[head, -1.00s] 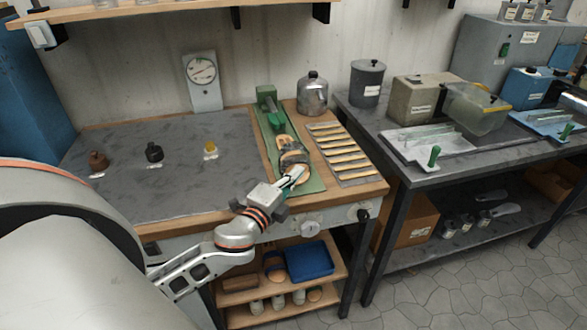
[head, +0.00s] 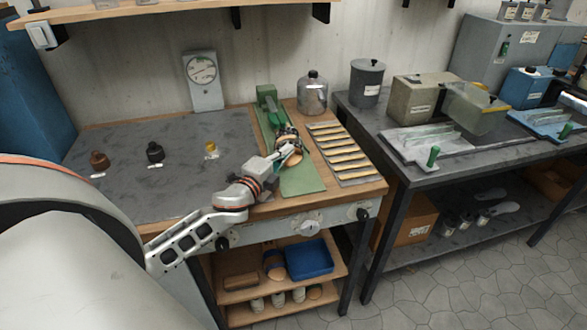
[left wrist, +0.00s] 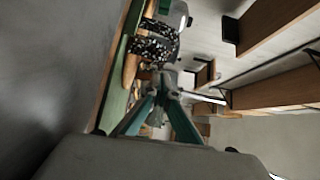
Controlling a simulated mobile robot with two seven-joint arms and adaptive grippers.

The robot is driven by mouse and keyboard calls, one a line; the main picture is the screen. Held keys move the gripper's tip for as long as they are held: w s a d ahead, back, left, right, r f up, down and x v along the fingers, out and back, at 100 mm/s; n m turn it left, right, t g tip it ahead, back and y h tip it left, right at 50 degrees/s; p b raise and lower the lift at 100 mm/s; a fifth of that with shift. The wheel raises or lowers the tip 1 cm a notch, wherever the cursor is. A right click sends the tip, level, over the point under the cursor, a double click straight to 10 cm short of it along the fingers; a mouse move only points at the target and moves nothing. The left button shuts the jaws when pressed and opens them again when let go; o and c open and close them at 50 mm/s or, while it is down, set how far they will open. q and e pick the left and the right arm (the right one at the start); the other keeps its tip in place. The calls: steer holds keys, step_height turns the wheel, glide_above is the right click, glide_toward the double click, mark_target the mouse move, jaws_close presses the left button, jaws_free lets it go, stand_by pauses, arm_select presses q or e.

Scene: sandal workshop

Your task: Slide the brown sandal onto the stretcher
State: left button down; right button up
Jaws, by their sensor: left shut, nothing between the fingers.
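The brown sandal (head: 292,155) lies on the green base plate of the stretcher (head: 302,182), straps toward the stretcher's upright green block (head: 266,94). In the left wrist view, the sandal's dark speckled straps (left wrist: 152,48) stand over its tan sole, above the green plate (left wrist: 114,108). My left gripper (head: 294,150) is shut and empty, its fingertips at the heel end of the sandal; I cannot tell if they touch it. It also shows in the left wrist view (left wrist: 160,82). How far the stretcher's form is inside the straps is hidden. My right gripper is out of view.
Right of the stretcher lies a tray of several strips (head: 345,152), with a metal canister (head: 312,93) behind. A dial gauge (head: 203,80) stands behind.

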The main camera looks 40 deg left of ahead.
mark_target(278, 142)
arm_select(q)
steer(key=w+a, duration=0.2)
steer(key=a, duration=0.1)
steer(key=w+a, duration=0.3)
steer(key=w+a+b, duration=0.1)
steer(key=w+a, duration=0.1)
steer(key=a, duration=0.1)
steer(key=shift+w, duration=0.3)
